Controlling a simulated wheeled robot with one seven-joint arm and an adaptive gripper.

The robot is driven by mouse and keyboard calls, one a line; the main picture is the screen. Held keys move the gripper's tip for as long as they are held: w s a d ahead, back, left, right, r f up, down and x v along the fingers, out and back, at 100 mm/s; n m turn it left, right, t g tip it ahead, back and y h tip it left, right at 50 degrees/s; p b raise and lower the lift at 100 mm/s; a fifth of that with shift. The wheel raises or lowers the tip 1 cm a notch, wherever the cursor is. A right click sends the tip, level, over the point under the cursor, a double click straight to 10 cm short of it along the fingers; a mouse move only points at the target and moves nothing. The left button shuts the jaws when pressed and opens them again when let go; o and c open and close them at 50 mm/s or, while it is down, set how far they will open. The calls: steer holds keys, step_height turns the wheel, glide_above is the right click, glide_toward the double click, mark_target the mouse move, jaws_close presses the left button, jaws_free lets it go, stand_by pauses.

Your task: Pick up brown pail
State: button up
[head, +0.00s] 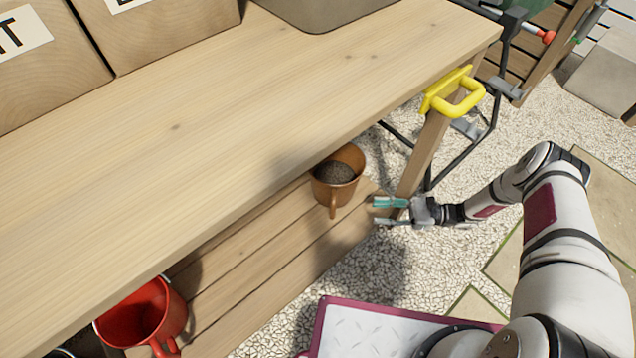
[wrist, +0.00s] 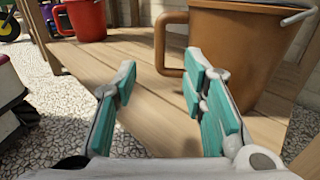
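The brown pail (head: 334,183) stands upright on the lower wooden shelf, near its right end, with dark gravel-like fill inside. Its handle (head: 333,204) faces the front. In the wrist view the pail (wrist: 240,50) is close at the upper right, and its side handle (wrist: 168,45) points left. My gripper (head: 380,210) is at the shelf's right end, just to the right of the pail. In the wrist view my gripper (wrist: 160,90) is open, with nothing between its teal-padded fingers. The handle lies just beyond the fingers; I cannot tell whether the right finger touches the pail.
A red pail (head: 142,318) stands at the shelf's left end and also shows in the wrist view (wrist: 86,18). The tabletop (head: 230,110) overhangs the shelf (head: 265,265). A table leg (head: 422,150) with a yellow handle (head: 455,93) above stands by my gripper. Gravel floor lies in front.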

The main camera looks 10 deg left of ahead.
steer(key=b, duration=0.1)
glide_toward(333, 209)
steer(key=a+f, duration=0.2)
steer(key=a, duration=0.4)
steer(key=a+b, duration=0.2)
steer(key=a, duration=0.1)
steer(key=shift+a+f, duration=0.1)
steer(key=shift+f, duration=0.25)
steer(key=shift+s+a+r+b, duration=0.1)
steer(key=shift+a+b, duration=0.25)
steer(key=shift+a, duration=0.05)
jaws_close()
steer(key=shift+r, duration=0.1)
